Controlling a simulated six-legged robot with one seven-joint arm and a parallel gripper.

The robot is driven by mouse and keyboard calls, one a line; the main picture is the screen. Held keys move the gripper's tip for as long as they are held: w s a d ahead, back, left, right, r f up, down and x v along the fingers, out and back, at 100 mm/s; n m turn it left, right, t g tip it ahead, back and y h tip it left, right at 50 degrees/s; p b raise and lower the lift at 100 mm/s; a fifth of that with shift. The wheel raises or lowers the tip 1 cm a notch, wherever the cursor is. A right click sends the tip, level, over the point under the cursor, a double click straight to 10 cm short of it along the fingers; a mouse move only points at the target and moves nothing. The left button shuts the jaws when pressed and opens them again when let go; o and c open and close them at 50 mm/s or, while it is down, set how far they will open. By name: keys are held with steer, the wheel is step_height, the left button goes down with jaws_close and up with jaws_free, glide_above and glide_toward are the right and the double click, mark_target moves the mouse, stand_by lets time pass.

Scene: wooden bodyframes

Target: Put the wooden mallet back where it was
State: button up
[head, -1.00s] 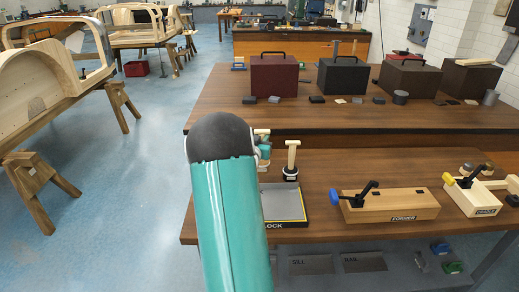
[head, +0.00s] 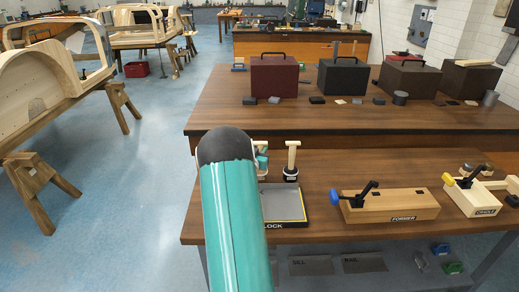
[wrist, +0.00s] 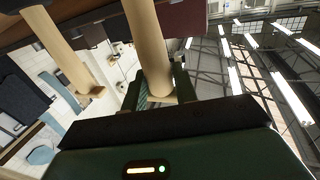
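A wooden piece with a pale handle and a small crosspiece, which I take to be the wooden mallet (wrist: 150,45), sits between the fingers of my gripper (wrist: 162,88) in the wrist view. The fingers lie close on both sides of it, and its far end is hidden. In the head view its top (head: 260,143) shows just right of my arm, with the teal gripper (head: 262,160) below it, mostly hidden. A similar wooden piece (head: 291,158) stands upright in a dark base to the right. It also shows in the wrist view (wrist: 58,48).
A black-edged tray (head: 305,222) marked with a label ending in LOCK lies in front of the upright piece. A wooden block labelled FORMER (head: 390,208) and a clamp fixture (head: 480,198) stand farther right. Several lidded boxes (head: 275,78) stand on the bench behind.

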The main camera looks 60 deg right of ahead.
steer(key=shift+o, duration=1.4)
steer(key=s+a, duration=0.2)
steer(key=a, duration=1)
steer(key=shift+r, duration=0.15)
